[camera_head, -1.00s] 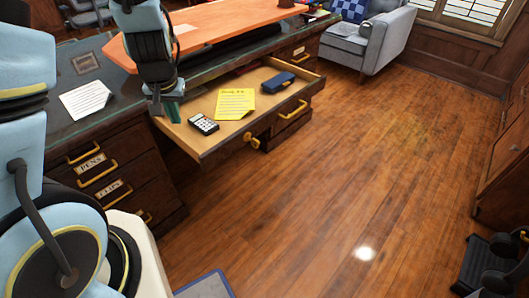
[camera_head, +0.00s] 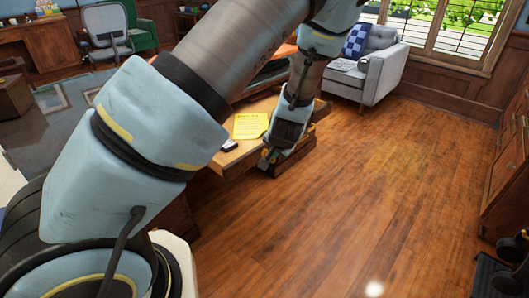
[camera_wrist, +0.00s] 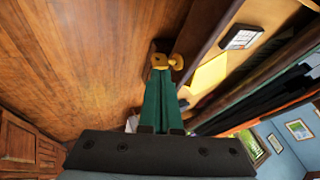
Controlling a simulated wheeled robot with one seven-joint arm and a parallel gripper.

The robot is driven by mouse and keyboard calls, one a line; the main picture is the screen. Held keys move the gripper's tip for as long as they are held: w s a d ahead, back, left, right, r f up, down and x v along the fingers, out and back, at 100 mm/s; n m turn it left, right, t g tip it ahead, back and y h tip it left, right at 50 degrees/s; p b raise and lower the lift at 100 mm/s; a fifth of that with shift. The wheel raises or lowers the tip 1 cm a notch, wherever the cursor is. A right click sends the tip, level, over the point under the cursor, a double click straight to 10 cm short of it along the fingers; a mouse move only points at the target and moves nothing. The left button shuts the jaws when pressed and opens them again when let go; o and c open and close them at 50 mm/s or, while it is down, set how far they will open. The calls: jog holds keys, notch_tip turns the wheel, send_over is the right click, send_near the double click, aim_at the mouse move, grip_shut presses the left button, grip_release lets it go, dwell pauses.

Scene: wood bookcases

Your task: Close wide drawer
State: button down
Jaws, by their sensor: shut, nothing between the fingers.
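The wide drawer (camera_head: 232,165) of the desk stands open in the head view, and my arm hides much of it. A yellow sheet (camera_head: 250,125) lies inside it and also shows in the wrist view (camera_wrist: 208,76). In the wrist view, the drawer's wooden front (camera_wrist: 212,38) runs steeply to the right of my gripper. My gripper (camera_wrist: 160,72) has its green fingers shut together and empty. In the head view my gripper (camera_head: 268,158) is at the front's outer side.
A calculator (camera_wrist: 242,37) lies in the drawer. Open wood floor (camera_head: 370,190) spreads in front of the desk. A grey armchair (camera_head: 368,68) stands behind, under the window. A wooden cabinet (camera_head: 508,185) stands at the right edge.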

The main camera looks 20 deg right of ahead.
aim_at(261, 155)
jog(key=shift+w+a+f+p, duration=0.25)
jog(key=shift+w+f, duration=0.3)
jog(key=shift+w, duration=0.45)
jog(key=shift+w+a+f+p, duration=0.25)
jog(key=shift+w+f, duration=0.25)
jog(key=shift+w, duration=0.5)
jog(key=shift+w+a+f+p, duration=0.15)
jog(key=shift+w+a+f, duration=0.15)
jog(key=shift+w+f, duration=0.5)
jog(key=shift+w+r, duration=0.25)
